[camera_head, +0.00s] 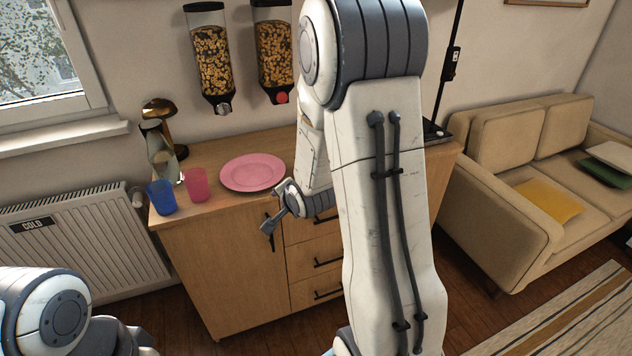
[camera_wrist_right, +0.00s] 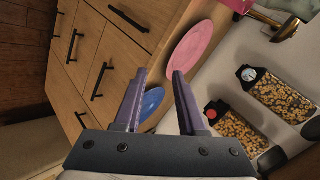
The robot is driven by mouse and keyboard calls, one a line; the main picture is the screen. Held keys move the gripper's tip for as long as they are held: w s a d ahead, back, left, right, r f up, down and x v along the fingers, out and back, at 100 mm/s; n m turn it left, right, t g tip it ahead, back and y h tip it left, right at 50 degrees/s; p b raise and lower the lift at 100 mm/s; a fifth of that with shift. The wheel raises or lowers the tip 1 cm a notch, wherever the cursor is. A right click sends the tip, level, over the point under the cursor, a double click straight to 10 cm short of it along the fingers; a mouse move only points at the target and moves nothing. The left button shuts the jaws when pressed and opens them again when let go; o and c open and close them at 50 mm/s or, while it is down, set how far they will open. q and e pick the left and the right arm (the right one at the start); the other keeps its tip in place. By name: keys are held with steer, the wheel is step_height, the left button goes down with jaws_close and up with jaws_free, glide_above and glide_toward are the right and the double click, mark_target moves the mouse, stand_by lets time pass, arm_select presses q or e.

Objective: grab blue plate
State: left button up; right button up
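The blue plate (camera_wrist_right: 152,102) shows in the right wrist view, between and behind the two fingers, on the wooden cabinet top near its front edge. One finger covers part of it. In the head view it is hidden behind my right arm. My right gripper (camera_head: 270,208) is at the cabinet's front edge, right of and below the pink plate (camera_head: 252,172). In the right wrist view my right gripper (camera_wrist_right: 159,74) is open, with nothing held between its fingers. Part of my left arm is at the lower left of the head view; its gripper is out of sight.
A blue cup (camera_head: 161,197), a pink cup (camera_head: 196,185), a glass vessel and a gold lamp (camera_head: 158,115) stand at the cabinet's left end. Two cereal dispensers (camera_head: 211,60) hang above. A beige sofa (camera_head: 520,180) is at right. Drawer handles (camera_wrist_right: 128,18) protrude from the front.

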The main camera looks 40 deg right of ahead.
steer(key=d+f+m+t+h+b, duration=0.1)
steer(key=d+f+m, duration=0.15)
steer(key=d, duration=0.25)
steer(key=s+d+f+m+t+h+b, duration=0.1)
steer(key=d+m, duration=0.2)
steer(key=d, duration=0.2)
steer(key=d+f+m+t+h+b, duration=0.1)
steer(key=d+f+m, duration=0.1)
steer(key=d+m, duration=0.15)
steer(key=d+x, duration=0.2)
steer(key=x, duration=0.8)
steer(key=shift+s+d+p, duration=0.2)
steer(key=shift+p, duration=0.25)
arm_select(q)
step_height(320, 180, down, 4)
steer(key=shift+r, duration=0.1)
arm_select(e)
jaws_close()
steer(key=shift+r+h, duration=0.1)
steer(key=shift+h, duration=0.2)
